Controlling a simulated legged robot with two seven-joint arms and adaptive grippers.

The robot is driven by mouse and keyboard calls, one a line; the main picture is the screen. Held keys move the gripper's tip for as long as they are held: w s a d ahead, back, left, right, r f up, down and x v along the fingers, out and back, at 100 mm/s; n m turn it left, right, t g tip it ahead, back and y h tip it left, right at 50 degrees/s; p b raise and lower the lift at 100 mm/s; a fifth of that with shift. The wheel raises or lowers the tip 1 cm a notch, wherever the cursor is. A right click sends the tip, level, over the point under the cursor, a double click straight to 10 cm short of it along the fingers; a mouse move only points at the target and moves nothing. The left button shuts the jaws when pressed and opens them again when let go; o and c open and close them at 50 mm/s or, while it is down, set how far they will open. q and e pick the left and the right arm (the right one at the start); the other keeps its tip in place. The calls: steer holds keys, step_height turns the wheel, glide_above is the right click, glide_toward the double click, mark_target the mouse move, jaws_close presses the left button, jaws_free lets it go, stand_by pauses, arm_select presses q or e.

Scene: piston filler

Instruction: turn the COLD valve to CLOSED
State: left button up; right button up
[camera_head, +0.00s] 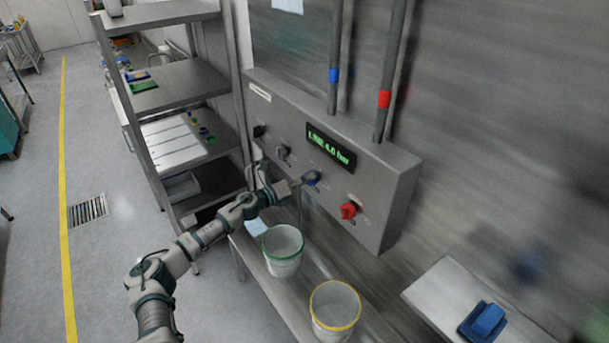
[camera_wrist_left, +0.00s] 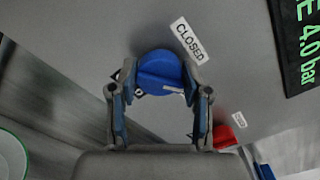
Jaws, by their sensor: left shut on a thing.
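The blue valve knob (camera_head: 313,177) sits on the front of the grey control panel. In the left wrist view the blue knob (camera_wrist_left: 158,68) is round with a raised grip bar bearing a white line, which points roughly right. A CLOSED label (camera_wrist_left: 189,41) is at its upper right; other labels around it are partly hidden by the fingers. My left gripper (camera_head: 302,181) is at the knob. In the wrist view the fingers of my left gripper (camera_wrist_left: 160,98) stand on either side of the knob, shut on it. My right gripper is not seen.
A red knob (camera_head: 348,210) is right of the blue one, and a grey knob (camera_head: 282,153) is left. A display (camera_head: 330,148) reads 4.0 bar. Below stand a green-rimmed bucket (camera_head: 283,264) and a yellow-rimmed bucket (camera_head: 335,323). A metal shelf (camera_head: 176,87) stands left.

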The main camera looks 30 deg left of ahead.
arm_select(q)
steer(key=shift+a+f+n+p, duration=0.1)
steer(key=shift+n+p, duration=2.1)
steer(key=shift+n, duration=0.55)
steer(key=shift+a+n+p, duration=0.1)
steer(key=shift+n+p, duration=2.05)
steer(key=shift+n, duration=0.6)
steer(key=shift+f, duration=0.1)
steer(key=o, duration=1.1)
steer(key=shift+w, duration=0.1)
steer(key=shift+o, duration=0.3)
steer(key=shift+w+f, duration=0.15)
steer(key=shift+f, duration=0.05)
steer(key=v, duration=1.2)
steer(key=shift+a, duration=0.15)
